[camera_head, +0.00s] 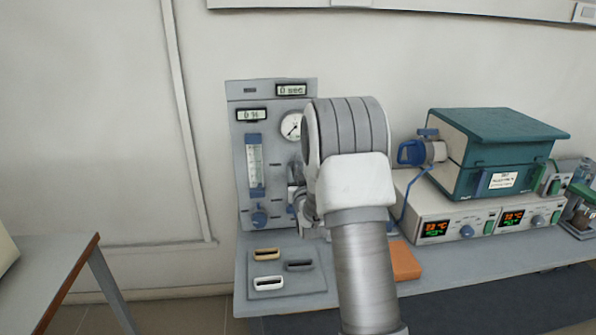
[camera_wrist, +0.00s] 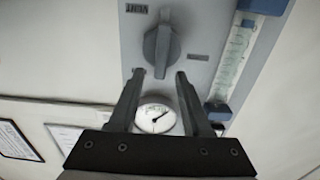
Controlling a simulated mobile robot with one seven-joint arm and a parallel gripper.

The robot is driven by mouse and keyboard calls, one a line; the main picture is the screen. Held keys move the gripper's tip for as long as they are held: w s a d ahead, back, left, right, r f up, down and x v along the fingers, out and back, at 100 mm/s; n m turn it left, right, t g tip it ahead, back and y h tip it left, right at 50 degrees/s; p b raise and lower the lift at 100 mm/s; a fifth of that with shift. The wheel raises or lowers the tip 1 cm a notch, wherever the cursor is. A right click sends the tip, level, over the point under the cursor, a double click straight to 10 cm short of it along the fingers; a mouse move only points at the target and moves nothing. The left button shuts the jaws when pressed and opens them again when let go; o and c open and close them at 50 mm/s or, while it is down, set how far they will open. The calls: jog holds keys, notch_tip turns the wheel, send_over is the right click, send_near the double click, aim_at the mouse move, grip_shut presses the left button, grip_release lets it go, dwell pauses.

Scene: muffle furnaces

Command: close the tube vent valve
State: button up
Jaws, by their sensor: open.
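A dark grey rotary valve knob (camera_wrist: 160,45) with a raised bar handle is on the grey panel, in the upper middle of the wrist view. An upside-down label that appears to read VENT (camera_wrist: 137,8) is above it. The handle runs nearly up and down in that view. My gripper (camera_wrist: 160,74) is open and empty. Its fingertips straddle the lower end of the handle in the picture; I see no contact, and the depth gap is unclear. In the head view, my arm hides part of the panel (camera_head: 238,165) and most of the gripper.
A round gauge (camera_head: 291,125) and a flowmeter tube (camera_head: 254,165) with a blue knob (camera_head: 260,216) are on the panel. A slotted grey tray (camera_head: 318,277) is on the bench below. A teal furnace (camera_head: 492,150) is right of my arm. An orange block (camera_head: 405,262) lies near it.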

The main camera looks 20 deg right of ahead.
jog(key=shift+w+d, duration=0.15)
jog(key=shift+w, duration=0.3)
grip_shut()
